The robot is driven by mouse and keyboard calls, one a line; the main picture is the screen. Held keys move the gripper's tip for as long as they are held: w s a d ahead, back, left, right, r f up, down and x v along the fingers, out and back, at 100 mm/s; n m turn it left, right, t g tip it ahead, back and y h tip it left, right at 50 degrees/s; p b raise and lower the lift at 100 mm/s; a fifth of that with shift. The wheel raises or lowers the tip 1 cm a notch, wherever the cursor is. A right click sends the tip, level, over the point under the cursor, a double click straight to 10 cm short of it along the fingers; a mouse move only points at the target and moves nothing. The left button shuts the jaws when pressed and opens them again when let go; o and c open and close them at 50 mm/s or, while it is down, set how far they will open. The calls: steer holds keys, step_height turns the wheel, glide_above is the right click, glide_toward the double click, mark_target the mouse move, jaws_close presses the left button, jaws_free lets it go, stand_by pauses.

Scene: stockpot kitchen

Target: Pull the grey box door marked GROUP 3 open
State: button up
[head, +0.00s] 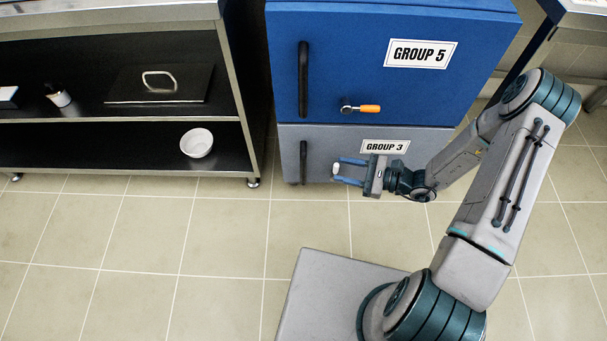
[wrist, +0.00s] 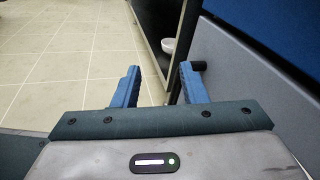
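The grey box door (head: 320,170) marked GROUP 3 (head: 385,147) is the lower door, under a blue one, and looks shut. Its black vertical handle (head: 303,162) is near its left edge. My gripper (head: 335,171) is in front of the door, to the right of the handle and apart from it, with its fingers pointing left. The two blue fingers are spread with nothing between them. In the wrist view the grey door (wrist: 240,75) runs along the right side, and a black end of the handle (wrist: 199,66) shows just beyond the right finger.
The blue door (head: 350,70) marked GROUP 5 is above, with a black handle (head: 303,78) and an orange-handled lever (head: 362,108). A dark shelf unit (head: 110,118) with a white bowl (head: 196,143) stands at left. The tiled floor (head: 150,240) in front is clear.

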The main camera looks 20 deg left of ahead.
mark_target(304, 167)
step_height(304, 167, down, 13)
steer(key=w+a+m+t+b, duration=0.1)
steer(key=m+t+b, duration=0.3)
steer(key=m+t, duration=0.2)
steer(key=b+x, duration=0.4)
steer(key=x, duration=0.9)
steer(key=shift+a+r, duration=0.15)
steer(key=shift+a, duration=0.15)
jaws_close()
steer(key=shift+d, duration=0.1)
